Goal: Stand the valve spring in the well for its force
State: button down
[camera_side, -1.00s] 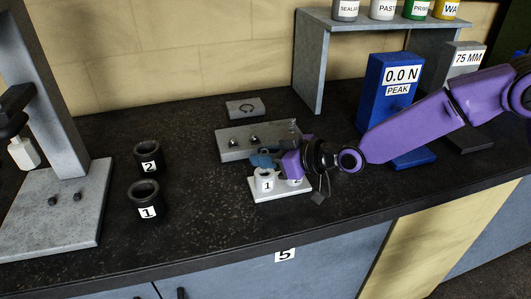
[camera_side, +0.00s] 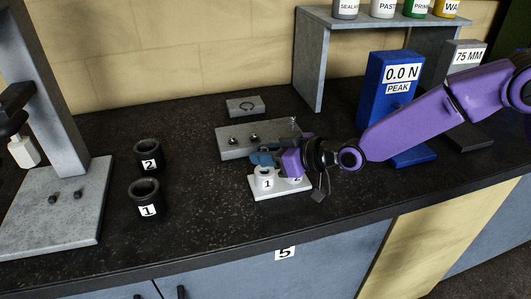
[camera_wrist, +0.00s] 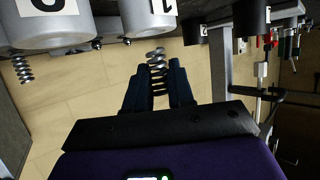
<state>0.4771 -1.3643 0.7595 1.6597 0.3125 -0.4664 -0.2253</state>
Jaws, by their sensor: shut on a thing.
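My gripper (camera_wrist: 158,75) has its dark blue fingers shut on a coiled metal valve spring (camera_wrist: 156,55), whose end stands out past the fingertips in the wrist view. In the side view my gripper (camera_side: 260,159) is just above and behind a white base (camera_side: 282,192) with two white cups, marked 1 (camera_side: 266,180) and 2. The cup marked 2 is partly hidden by my purple hand. The held spring is hard to make out in the side view. Two black wells, marked 1 (camera_side: 147,198) and 2 (camera_side: 148,157), stand to the left.
A grey block (camera_side: 240,150) with small pegs lies behind the white base. Another spring (camera_wrist: 22,68) shows at the left in the wrist view. A blue force gauge (camera_side: 385,100) reads 0.0 N. A press (camera_side: 50,225) stands far left. Bare counter separates the wells from my gripper.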

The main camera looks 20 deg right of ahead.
jog(key=shift+f, duration=1.3)
dwell(0.7)
jog(key=c, duration=0.9)
grip_release()
jog(key=v, duration=1.7)
jog(key=shift+s+d, duration=0.1)
jog(key=shift+d, duration=0.1)
